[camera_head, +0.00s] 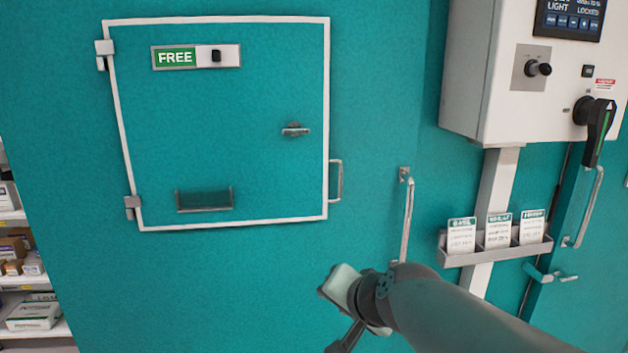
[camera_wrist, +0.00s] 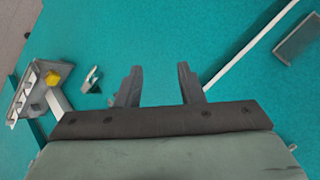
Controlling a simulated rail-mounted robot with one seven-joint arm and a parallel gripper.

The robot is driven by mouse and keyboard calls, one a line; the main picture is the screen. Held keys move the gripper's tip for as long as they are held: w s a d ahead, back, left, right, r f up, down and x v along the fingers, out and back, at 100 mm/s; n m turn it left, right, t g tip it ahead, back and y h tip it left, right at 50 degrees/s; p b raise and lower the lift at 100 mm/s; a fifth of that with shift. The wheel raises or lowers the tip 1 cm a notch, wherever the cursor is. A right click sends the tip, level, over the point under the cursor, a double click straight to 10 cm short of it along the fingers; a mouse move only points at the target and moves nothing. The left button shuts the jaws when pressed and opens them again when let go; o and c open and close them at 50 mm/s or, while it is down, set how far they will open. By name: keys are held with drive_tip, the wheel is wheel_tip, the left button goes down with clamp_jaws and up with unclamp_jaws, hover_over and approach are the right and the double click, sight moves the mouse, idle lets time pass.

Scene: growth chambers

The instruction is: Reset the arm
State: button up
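My gripper (camera_wrist: 160,86) shows in the wrist view with its two dark fingers apart and nothing between them. A teal surface lies beyond the fingers. In the head view, my arm reaches in from the lower right, and its end is in front of the teal wall, below and right of a closed white-edged door (camera_head: 255,175). The fingers are not clear in that view.
The door has a FREE sign (camera_head: 175,57), a latch (camera_head: 295,130) and a handle (camera_head: 336,181). A vertical handle (camera_head: 408,220) stands close above my arm. On the right are a control box (camera_head: 500,75) and a card rack (camera_head: 460,258). Shelves (camera_head: 40,330) stand at far left.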

drive_tip(key=s+d+f+n+g+h, duration=0.25)
drive_tip(key=s+d+f+g, duration=0.2)
drive_tip(key=s+f, duration=0.35)
drive_tip(key=s+d+f+n+g+h, duration=0.1)
drive_tip(key=s+d+f+n+g, duration=0.25)
drive_tip(key=s+d+f, duration=0.35)
wheel_tip(320, 180, up, 18)
drive_tip(key=s+p, duration=0.2)
drive_tip(key=p, duration=1.3)
drive_tip(key=shift+a+m+h, duration=0.3)
drive_tip(key=shift+h, duration=0.05)
drive_tip(key=shift+f, duration=0.15)
